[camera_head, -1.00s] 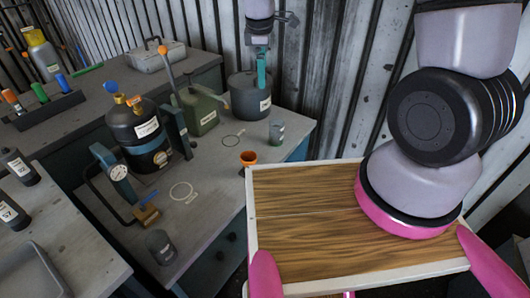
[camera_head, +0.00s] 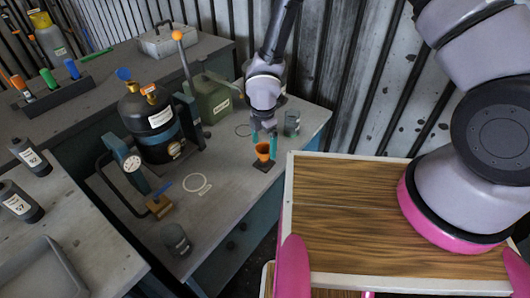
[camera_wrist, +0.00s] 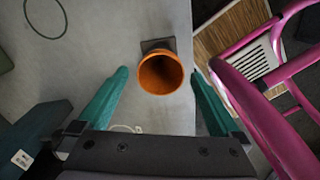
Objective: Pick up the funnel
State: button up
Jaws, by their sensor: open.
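The orange funnel (camera_head: 263,151) stands on a small dark base near the right edge of the grey workbench (camera_head: 225,190). In the wrist view the funnel (camera_wrist: 160,73) shows its round open mouth, with the dark base partly visible behind it. My gripper (camera_head: 264,138) is open, with teal fingers on either side of the funnel in the head view. In the wrist view my gripper (camera_wrist: 160,85) has one finger left and one right of the funnel, with gaps on both sides. I cannot tell whether the fingertips are level with its rim.
A black cylinder (camera_head: 150,125) with a gauge and frame stands left on the bench. A green can (camera_head: 211,102) is behind, and a grey cup (camera_head: 291,123) stands close to the right of my gripper. A dark jar (camera_head: 176,239) is in front. The bench middle is mostly clear.

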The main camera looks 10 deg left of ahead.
jog(key=shift+s+f, duration=0.1)
jog(key=shift+f, duration=2.65)
jog(key=c, duration=0.9)
